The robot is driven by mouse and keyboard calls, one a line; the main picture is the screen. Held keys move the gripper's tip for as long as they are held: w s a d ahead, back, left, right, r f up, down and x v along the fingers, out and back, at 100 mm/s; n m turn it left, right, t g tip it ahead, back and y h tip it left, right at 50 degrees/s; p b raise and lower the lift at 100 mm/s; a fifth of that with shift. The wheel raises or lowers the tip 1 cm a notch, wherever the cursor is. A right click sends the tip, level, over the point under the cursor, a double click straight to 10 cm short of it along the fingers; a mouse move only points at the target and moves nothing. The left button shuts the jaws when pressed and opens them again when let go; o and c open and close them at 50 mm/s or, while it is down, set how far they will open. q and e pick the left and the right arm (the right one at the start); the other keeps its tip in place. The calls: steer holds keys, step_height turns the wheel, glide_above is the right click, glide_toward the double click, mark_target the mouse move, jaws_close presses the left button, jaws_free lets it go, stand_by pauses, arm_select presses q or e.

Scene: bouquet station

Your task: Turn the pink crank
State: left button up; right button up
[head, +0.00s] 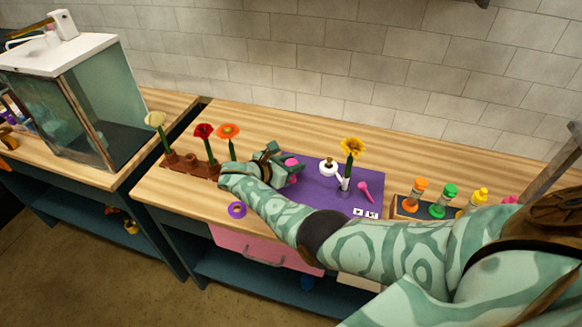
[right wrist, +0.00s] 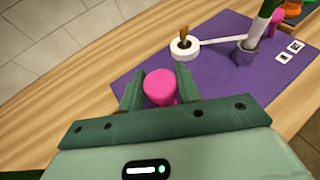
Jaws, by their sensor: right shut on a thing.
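My right gripper (head: 292,170) is over the left part of the purple mat (head: 318,200). In the right wrist view its two fingers stand on either side of a round pink knob (right wrist: 160,86), shut on it. This looks like the handle of the pink crank. Pink also shows at the gripper in the head view (head: 291,161), but my gripper and hand hide the rest of the crank. My left gripper is not in view.
On the mat are a white round piece (head: 328,167), a yellow flower (head: 352,148) upright in a holder, and a pink spoon-shaped piece (head: 365,191). A brown flower rack (head: 190,166) stands left, coloured bottles (head: 444,200) right.

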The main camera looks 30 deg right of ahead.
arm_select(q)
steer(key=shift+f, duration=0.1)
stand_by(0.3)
arm_select(e)
steer(key=o, duration=1)
steer(key=shift+c, duration=0.2)
